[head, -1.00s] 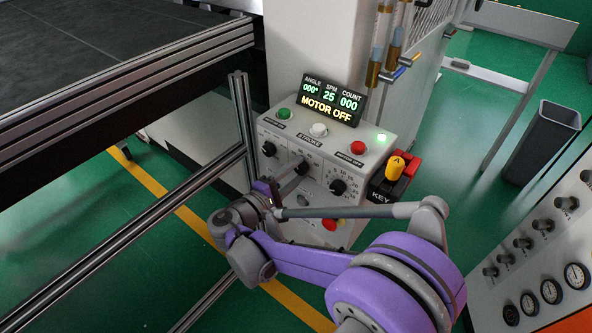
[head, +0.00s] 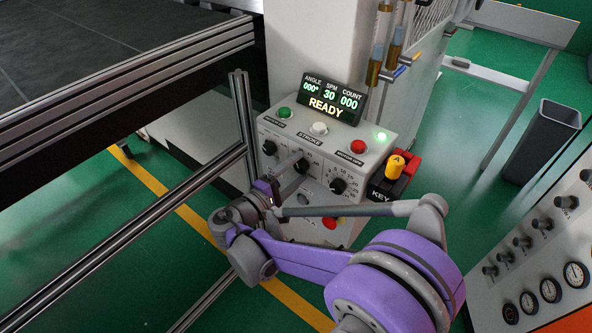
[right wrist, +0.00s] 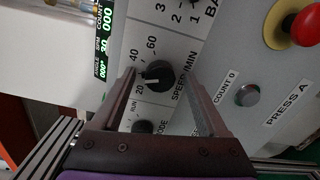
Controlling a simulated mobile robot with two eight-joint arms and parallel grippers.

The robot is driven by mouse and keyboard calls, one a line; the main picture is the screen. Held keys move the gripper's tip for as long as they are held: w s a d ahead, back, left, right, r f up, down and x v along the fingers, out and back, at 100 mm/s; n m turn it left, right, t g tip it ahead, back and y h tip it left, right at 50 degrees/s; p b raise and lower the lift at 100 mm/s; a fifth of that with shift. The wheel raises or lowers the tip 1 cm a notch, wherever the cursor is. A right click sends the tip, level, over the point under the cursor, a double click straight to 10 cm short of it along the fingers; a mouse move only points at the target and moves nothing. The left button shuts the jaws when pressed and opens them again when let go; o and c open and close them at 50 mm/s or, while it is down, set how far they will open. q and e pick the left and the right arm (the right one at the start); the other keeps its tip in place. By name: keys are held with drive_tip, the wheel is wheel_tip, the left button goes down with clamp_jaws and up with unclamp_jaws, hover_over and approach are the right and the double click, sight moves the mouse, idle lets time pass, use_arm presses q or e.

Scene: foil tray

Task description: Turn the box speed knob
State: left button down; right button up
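The control box (head: 318,150) stands at the column and has a row of black knobs. The speed knob (right wrist: 158,75), labelled SPEED /MIN, is in the middle of the right wrist view. Its white mark points between 20 and 40. In the head view the speed knob (head: 301,165) is the middle one, just beyond my fingertips. My right gripper (right wrist: 162,80) is open, with one finger on each side of the knob and visible gaps to it. The display (head: 329,97) reads SPM 30 and READY. My left gripper is not in view.
The mode knob (right wrist: 143,127) is close to one finger. A red and yellow push button (right wrist: 305,27) is on the box. A yellow key switch (head: 395,167) is at its right side. A metal rail frame (head: 243,115) stands close on the left.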

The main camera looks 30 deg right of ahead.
drive_tip(key=v, duration=1)
drive_tip(key=shift+a, duration=0.4)
drive_tip(key=shift+s, duration=0.1)
drive_tip(key=s+d+f+m+g+y+p, duration=0.1)
drive_tip(key=s+d+f+g+y+p, duration=0.15)
drive_tip(key=s+d+y+p, duration=0.5)
drive_tip(key=s+a+r+m+t+y+p, duration=0.1)
drive_tip(key=s+a+r+m+y+p, duration=0.1)
drive_tip(key=s+a+m+y+p, duration=0.2)
drive_tip(key=s+a+m+y, duration=0.1)
drive_tip(key=s+a+y, duration=0.2)
drive_tip(key=s+y, duration=0.2)
drive_tip(key=shift+s+a, duration=0.2)
drive_tip(key=shift+s, duration=0.2)
